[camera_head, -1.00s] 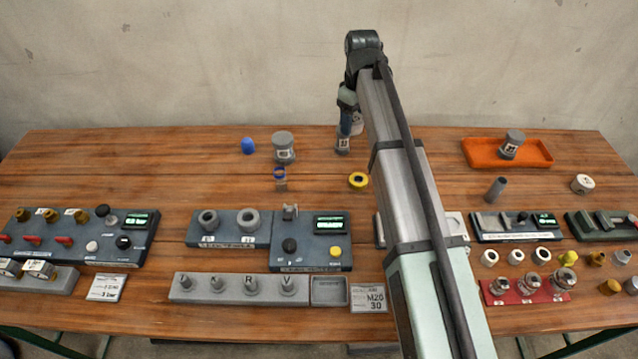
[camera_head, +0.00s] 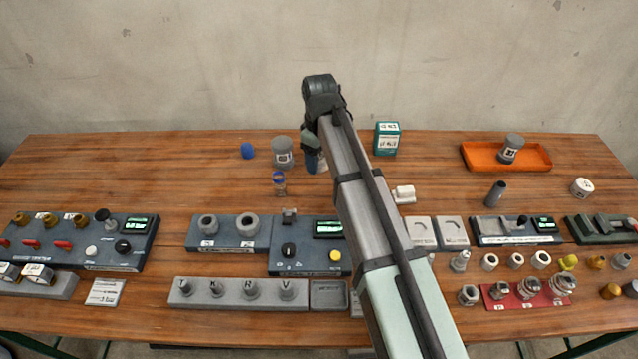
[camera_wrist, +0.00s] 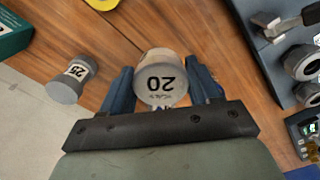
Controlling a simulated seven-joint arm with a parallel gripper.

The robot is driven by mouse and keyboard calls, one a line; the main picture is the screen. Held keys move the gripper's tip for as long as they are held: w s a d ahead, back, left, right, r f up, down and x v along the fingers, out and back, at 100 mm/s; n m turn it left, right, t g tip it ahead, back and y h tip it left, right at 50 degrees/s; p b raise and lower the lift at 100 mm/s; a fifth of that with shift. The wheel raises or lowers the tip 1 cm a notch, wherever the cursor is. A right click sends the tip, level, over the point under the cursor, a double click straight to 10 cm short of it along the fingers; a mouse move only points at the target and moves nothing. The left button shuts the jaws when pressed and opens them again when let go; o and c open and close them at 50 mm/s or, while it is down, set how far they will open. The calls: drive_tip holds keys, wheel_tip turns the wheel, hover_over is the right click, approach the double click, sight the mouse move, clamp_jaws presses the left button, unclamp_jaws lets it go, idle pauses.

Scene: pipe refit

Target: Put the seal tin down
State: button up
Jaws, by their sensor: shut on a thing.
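My gripper (camera_wrist: 161,90) is shut on a round tin (camera_wrist: 160,76) with a grey lid marked 20, which I take as the seal tin. One blue finger stands on each side of it in the wrist view. Wooden table shows around the tin; I cannot tell whether its base touches the table. In the head view my gripper (camera_head: 313,160) is over the back middle of the table, and the held tin is hidden there behind the hand and arm.
A tin marked 25 (camera_wrist: 72,79) stands beside the gripper. A grey-lidded jar (camera_head: 283,152), blue-topped bottle (camera_head: 280,184) and blue cap (camera_head: 248,150) are left. A green box (camera_head: 387,138) is right, the orange tray (camera_head: 480,154) farther right. Bare table lies far left.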

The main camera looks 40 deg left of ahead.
sight(320, 156)
drive_tip(key=shift+f, duration=4.5)
drive_tip(key=shift+f, duration=0.1)
drive_tip(key=o, duration=1.1)
drive_tip(key=shift+c, duration=0.2)
wheel_tip(320, 156, up, 12)
drive_tip(key=shift+r, duration=0.15)
